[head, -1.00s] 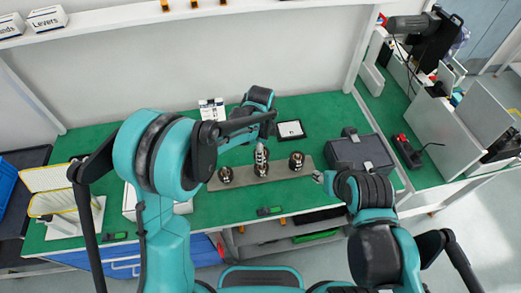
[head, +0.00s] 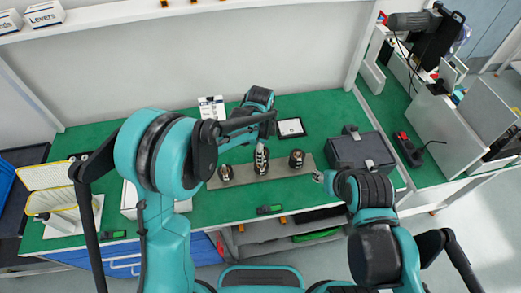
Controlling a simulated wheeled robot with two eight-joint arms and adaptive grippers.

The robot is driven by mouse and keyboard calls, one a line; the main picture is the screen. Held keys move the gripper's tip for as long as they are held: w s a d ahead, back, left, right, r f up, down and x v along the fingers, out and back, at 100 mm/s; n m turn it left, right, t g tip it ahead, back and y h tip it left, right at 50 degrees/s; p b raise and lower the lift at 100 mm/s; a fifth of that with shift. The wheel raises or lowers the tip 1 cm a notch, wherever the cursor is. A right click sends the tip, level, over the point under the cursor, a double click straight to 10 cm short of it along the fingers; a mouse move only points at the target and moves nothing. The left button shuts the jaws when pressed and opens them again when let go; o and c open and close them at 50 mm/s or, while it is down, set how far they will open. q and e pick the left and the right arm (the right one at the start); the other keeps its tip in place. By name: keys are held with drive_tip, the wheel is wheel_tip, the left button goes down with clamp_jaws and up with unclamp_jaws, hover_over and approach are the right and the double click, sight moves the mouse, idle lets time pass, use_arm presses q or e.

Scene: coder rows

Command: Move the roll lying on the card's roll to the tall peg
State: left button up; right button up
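A long grey base (head: 243,174) lies on the green bench. Shiny dark metal rolls stand on it: a left one (head: 225,173), a right one (head: 297,159) and one low in the middle (head: 261,168). A slim silver shape rises at the middle, below my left wrist; I cannot tell gripper fingers from peg there. My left gripper (head: 262,150) points down over the middle, largely hidden by its arm. A small white card (head: 211,108) with dark marks stands behind the base; its picture is too small to read. My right gripper (head: 319,177) is right of the base, mostly hidden by its arm.
A black-framed white panel (head: 291,128) lies behind the base. A dark grey case (head: 361,152) stands to the right. A yellow-edged rack (head: 58,190) and a white box (head: 130,200) are at left.

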use_arm(q)
drive_tip(key=shift+f+b, duration=2.15)
drive_tip(key=shift+f, duration=0.5)
idle(0.9)
drive_tip(key=o, duration=1.2)
drive_tip(key=shift+o, duration=0.2)
wheel_tip(320, 180, up, 12)
drive_tip(key=shift+r, duration=0.1)
drive_tip(key=s+a+f+n+t+b, duration=0.2)
drive_tip(key=s+a+n+t+b, duration=0.4)
drive_tip(key=s+a+n, duration=1.1)
drive_tip(key=shift+s+a+f+n+t, duration=0.2)
drive_tip(key=shift+s+f+n+t, duration=0.15)
drive_tip(key=shift+n+t, duration=0.4)
